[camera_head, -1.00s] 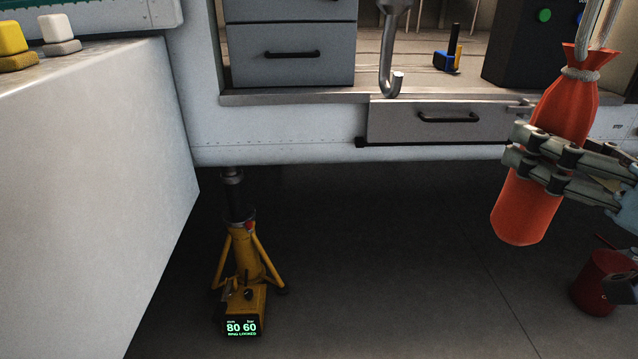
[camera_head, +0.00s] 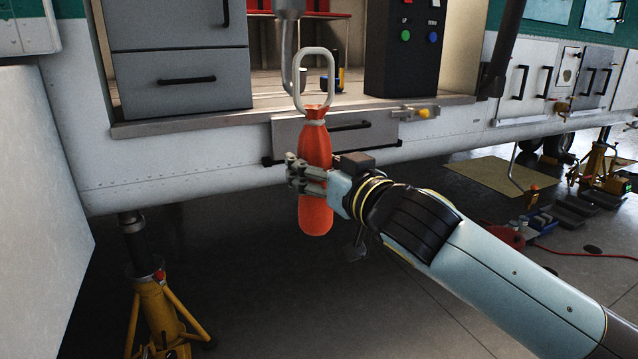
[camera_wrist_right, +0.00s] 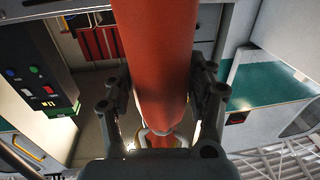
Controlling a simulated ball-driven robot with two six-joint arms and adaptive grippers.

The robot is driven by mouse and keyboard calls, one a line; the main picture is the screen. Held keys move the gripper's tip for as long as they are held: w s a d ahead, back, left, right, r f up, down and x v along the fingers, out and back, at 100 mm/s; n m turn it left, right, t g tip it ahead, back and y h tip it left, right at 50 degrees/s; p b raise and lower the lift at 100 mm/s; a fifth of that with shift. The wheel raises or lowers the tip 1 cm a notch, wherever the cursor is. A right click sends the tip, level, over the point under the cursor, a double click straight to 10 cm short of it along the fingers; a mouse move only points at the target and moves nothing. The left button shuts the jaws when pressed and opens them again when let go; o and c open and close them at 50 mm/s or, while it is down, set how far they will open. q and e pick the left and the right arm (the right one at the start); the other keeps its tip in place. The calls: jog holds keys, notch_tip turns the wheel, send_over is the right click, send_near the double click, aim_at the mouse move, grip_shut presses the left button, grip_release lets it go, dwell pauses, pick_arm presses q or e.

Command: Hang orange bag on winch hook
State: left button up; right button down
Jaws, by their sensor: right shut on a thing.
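The orange bag (camera_head: 316,148) hangs upright with its neck tied and a pale oval loop (camera_head: 331,75) standing above it. My right gripper (camera_head: 307,175) is shut around the bag's lower half. In the right wrist view, the bag (camera_wrist_right: 158,60) runs between the two fingers of the right gripper (camera_wrist_right: 160,92). The grey winch hook (camera_head: 287,55) comes down from above at the loop's left side. My left gripper is not in view.
Behind the bag is the helicopter's open doorway with its sill (camera_head: 190,121), grey drawers (camera_head: 182,82) and a black control box (camera_head: 402,50) with coloured buttons. A yellow jack (camera_head: 160,315) stands below left. Trays and tools lie on the floor at right.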

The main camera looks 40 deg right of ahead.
jog(key=shift+w+d+f+m+h, duration=0.2)
jog(key=shift+w+d+m+h, duration=0.2)
jog(key=shift+d+h, duration=0.3)
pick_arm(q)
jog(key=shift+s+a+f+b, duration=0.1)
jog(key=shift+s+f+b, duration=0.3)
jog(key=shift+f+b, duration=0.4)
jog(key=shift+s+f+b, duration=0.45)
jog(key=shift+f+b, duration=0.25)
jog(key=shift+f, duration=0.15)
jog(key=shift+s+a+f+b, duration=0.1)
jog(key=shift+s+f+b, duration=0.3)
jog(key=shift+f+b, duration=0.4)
pick_arm(e)
jog(key=w+d+f, duration=0.1)
jog(key=w+f, duration=0.1)
jog(key=w, duration=0.3)
jog(key=w+d+f, duration=0.1)
jog(key=w+f, duration=0.1)
jog(key=w, duration=0.4)
jog(key=shift+d+f, duration=0.3)
jog(key=shift+f, duration=0.1)
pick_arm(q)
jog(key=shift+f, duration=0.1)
pick_arm(e)
jog(key=shift+w, duration=0.1)
